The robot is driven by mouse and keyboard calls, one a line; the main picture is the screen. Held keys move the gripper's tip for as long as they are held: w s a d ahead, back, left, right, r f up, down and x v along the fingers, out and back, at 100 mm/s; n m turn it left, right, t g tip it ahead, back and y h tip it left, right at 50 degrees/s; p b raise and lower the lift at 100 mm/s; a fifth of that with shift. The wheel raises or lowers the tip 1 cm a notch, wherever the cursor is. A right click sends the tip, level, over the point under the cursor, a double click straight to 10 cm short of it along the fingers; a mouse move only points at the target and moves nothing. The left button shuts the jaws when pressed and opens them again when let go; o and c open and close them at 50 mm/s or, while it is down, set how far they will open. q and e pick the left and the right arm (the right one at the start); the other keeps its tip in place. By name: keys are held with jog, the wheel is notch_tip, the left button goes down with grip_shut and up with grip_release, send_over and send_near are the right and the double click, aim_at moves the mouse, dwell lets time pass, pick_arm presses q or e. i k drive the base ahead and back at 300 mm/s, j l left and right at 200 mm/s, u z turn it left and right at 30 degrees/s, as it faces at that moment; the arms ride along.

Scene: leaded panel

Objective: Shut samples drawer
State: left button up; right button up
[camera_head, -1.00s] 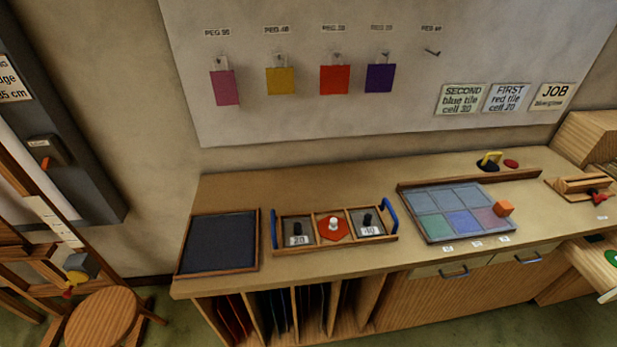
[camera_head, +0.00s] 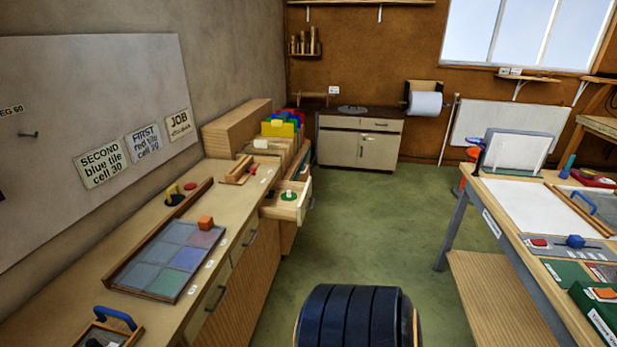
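An open wooden drawer (camera_head: 289,203) sticks out from the cabinet at the far end of the left bench. A green round piece with a white middle (camera_head: 289,195) lies in it. I cannot read a label on it, so I cannot tell if it is the samples drawer. Two closed drawer fronts with dark handles, one of them (camera_head: 216,298), sit in the bench nearer to me. Neither of my grippers shows in the head view. A dark ribbed rounded shape at the bottom middle hides part of the floor.
The left bench carries a tile panel (camera_head: 166,257) with an orange cube (camera_head: 206,223) on it. A work table (camera_head: 520,230) stands at the right. Green floor (camera_head: 370,230) lies clear between them, up to a cream cabinet (camera_head: 360,142) at the back.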

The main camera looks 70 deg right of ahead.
aim_at(278, 196)
jog(key=k+z, duration=0.1)
jog(key=z, duration=2.15)
